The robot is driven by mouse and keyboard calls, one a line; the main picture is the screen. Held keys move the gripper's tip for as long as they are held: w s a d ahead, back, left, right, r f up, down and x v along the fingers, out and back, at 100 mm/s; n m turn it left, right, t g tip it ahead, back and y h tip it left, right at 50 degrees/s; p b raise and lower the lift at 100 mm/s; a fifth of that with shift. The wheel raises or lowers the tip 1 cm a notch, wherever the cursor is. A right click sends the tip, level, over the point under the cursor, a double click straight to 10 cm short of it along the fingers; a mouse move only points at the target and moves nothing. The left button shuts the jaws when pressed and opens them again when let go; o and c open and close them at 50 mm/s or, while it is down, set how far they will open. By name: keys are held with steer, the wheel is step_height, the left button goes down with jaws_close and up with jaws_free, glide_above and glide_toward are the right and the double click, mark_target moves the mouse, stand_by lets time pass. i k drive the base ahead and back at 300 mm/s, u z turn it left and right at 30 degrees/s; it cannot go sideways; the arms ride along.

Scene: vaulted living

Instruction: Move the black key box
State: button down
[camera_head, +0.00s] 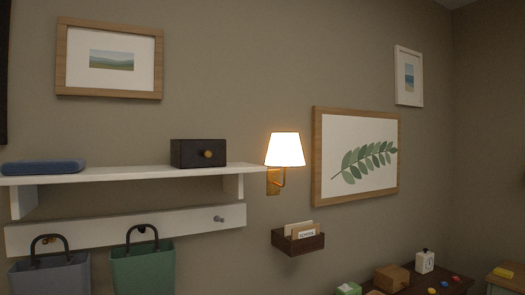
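The black key box (198,153) sits on the white wall shelf (130,174), towards its right end. It is a small dark box with a round brass-coloured knob on its front. It stands upright with nothing on top of it. My gripper is not in view.
A blue rounded object (43,167) lies at the shelf's left end; the shelf between is clear. A lit wall lamp (285,150) is close to the right. Grey (50,275) and green (143,270) bags hang below. A wall letter holder (298,241) and cluttered dark table (425,283) are lower right.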

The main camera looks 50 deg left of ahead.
mark_target(175, 144)
steer(key=u, duration=0.3)
steer(key=i, duration=1.25)
steer(key=u, duration=1.65)
steer(key=i, duration=0.7)
steer(key=u, duration=0.75)
